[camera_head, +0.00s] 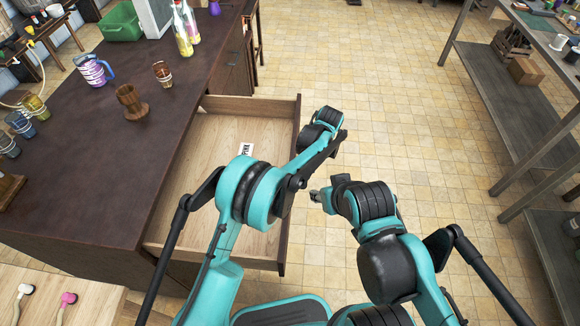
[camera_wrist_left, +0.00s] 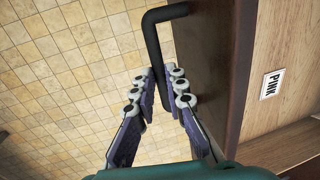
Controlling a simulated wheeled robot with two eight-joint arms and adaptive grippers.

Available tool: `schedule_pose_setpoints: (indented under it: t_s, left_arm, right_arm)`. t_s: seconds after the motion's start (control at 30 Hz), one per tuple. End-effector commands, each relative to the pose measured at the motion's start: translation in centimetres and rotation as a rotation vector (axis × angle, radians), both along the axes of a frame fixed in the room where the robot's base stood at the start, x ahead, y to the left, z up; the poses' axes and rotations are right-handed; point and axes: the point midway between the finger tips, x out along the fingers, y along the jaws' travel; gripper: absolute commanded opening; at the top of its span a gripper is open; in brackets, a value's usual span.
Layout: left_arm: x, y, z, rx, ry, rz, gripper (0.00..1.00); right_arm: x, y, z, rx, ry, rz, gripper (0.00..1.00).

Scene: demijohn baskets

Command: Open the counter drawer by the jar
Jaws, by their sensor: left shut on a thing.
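The counter drawer (camera_head: 217,135) stands well open from the dark counter (camera_head: 95,190). A small card reading "PINK" (camera_head: 246,149) lies in it and also shows in the left wrist view (camera_wrist_left: 272,84). The black bar handle (camera_wrist_left: 153,38) is on the outside of the drawer front (camera_wrist_left: 212,70). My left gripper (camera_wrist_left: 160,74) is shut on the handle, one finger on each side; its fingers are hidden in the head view. My right gripper (camera_head: 317,196) is off to the right of the drawer, apart from it; its fingers are too small to judge.
A brown wooden cup (camera_head: 131,101), a striped mug (camera_head: 92,70) and a small striped cup (camera_head: 162,74) stand on the counter, with bottles (camera_head: 182,32) behind. The tiled floor (camera_head: 400,90) is clear up to a grey shelf table (camera_head: 500,75) at the right.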

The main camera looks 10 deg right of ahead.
Motion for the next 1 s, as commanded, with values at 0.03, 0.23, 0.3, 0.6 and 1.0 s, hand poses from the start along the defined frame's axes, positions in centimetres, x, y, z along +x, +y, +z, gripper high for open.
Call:
schedule_pose_setpoints:
  t_s: [0.03, 0.23, 0.3, 0.6, 1.0]
  left_arm:
    - [-0.3, -0.9, 0.0, -0.001, 0.001, -0.002, 0.00]
    - [-1.1, -3.2, 0.0, -0.001, 0.000, -0.001, 0.00]
    - [-1.2, -3.7, 0.0, -0.001, 0.001, -0.002, 0.00]
    - [-1.4, -4.3, 0.0, -0.001, 0.000, 0.000, 0.00]
    - [-1.4, -4.3, 0.0, 0.000, 0.000, 0.000, 0.33]
  right_arm:
    - [0.0, 0.0, 0.0, 0.000, 0.000, 0.000, 0.40]
    - [0.0, 0.0, 0.0, 0.000, 0.000, 0.000, 0.40]
    - [0.0, 0.0, 0.1, 0.000, 0.000, 0.000, 0.40]
    - [0.0, 0.0, 0.1, 0.000, 0.000, 0.000, 0.40]
    - [0.0, 0.0, 0.1, 0.000, 0.000, 0.000, 0.40]
